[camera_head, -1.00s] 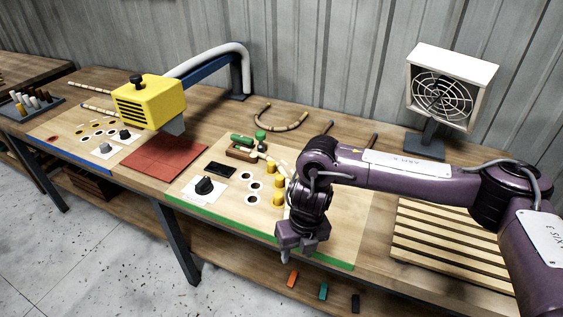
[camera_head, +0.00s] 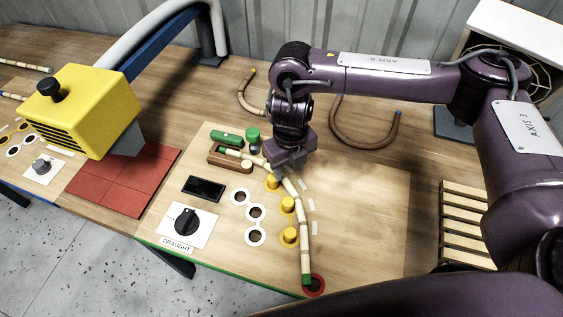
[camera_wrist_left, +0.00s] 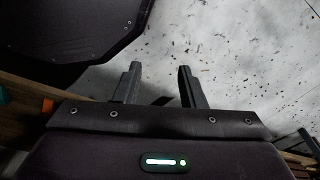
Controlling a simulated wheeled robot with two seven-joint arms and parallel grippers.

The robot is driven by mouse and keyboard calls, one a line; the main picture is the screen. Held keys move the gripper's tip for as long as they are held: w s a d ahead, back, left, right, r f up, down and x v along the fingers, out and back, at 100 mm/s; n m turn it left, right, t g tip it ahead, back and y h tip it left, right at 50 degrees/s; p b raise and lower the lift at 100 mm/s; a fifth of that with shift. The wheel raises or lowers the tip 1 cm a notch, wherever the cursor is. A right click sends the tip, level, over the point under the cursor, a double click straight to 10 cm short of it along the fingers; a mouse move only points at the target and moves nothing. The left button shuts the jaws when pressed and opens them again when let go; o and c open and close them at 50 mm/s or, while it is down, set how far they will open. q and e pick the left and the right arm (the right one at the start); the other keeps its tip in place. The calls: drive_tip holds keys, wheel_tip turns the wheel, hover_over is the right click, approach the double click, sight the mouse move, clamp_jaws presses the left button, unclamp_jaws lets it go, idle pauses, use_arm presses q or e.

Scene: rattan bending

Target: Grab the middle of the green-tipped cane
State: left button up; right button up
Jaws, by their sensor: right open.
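The green-tipped cane (camera_head: 304,225) is pale with darker joints. It curves from a wooden block (camera_head: 230,156) along the outer side of three yellow pegs (camera_head: 288,205). Its green end (camera_head: 306,279) lies by a red ring (camera_head: 315,286) near the board's front edge. My right gripper (camera_head: 283,172) is open and points down over the cane's upper bend, near the top peg. It hides a short part of the cane, and I cannot tell whether it touches. My left gripper (camera_wrist_left: 158,84) is open and empty over the grey floor in the left wrist view.
A yellow box on an arm (camera_head: 80,108) overhangs the red tiles (camera_head: 120,182) at left. A black dial (camera_head: 186,220) and dark display (camera_head: 204,187) lie left of the pegs. Bent canes (camera_head: 365,145) lie behind the board. A slatted rack (camera_head: 462,225) stands at right.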

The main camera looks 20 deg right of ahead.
sight(291, 188)
drive_tip(key=f, duration=0.1)
drive_tip(key=s+f, duration=0.1)
drive_tip(key=shift+s+f, duration=0.25)
drive_tip(key=shift+f, duration=0.05)
drive_tip(key=shift+w+d+f, duration=0.15)
drive_tip(key=shift+d+f, duration=0.05)
drive_tip(key=shift+f, duration=0.9)
wheel_tip(291, 188, down, 3)
drive_tip(key=shift+w+d+r, duration=0.1)
drive_tip(key=shift+w+r, duration=0.05)
drive_tip(key=shift+r, duration=0.05)
drive_tip(key=shift+c, duration=2.6)
use_arm(q)
drive_tip(key=shift+g, duration=0.3)
drive_tip(key=shift+s+f, duration=0.15)
drive_tip(key=shift+s, duration=0.95)
drive_tip(key=shift+s+f, duration=0.1)
drive_tip(key=shift+s, duration=1)
use_arm(e)
clamp_jaws()
